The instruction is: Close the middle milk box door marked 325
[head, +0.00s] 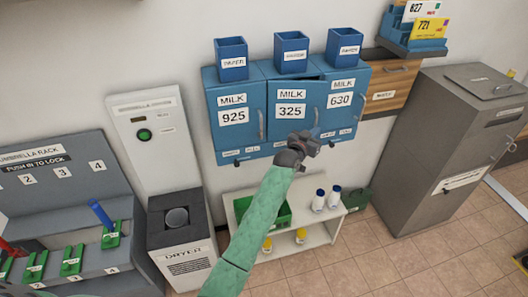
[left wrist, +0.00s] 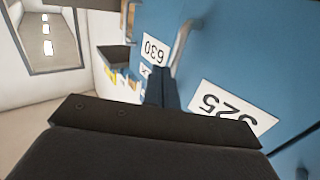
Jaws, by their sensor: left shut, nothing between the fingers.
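The middle milk box door marked 325 (head: 292,128) is blue and stands slightly ajar, with a thin dark gap along its top edge. Its handle (head: 316,117) is on its right side. My left gripper (head: 312,142) is shut and empty, in front of the lower right part of this door. In the left wrist view the shut fingers (left wrist: 160,88) lie close to the blue surface, between the 325 label (left wrist: 232,108) and the 630 label (left wrist: 155,50). I cannot tell whether they touch the door. My right gripper is not in view.
The 925 door (head: 234,136) and 630 door (head: 340,118) flank it and look closed. Blue bins stand on top of the boxes. Below is a white shelf (head: 310,238) with bottles and a green tray. A grey cabinet (head: 430,150) stands at the right.

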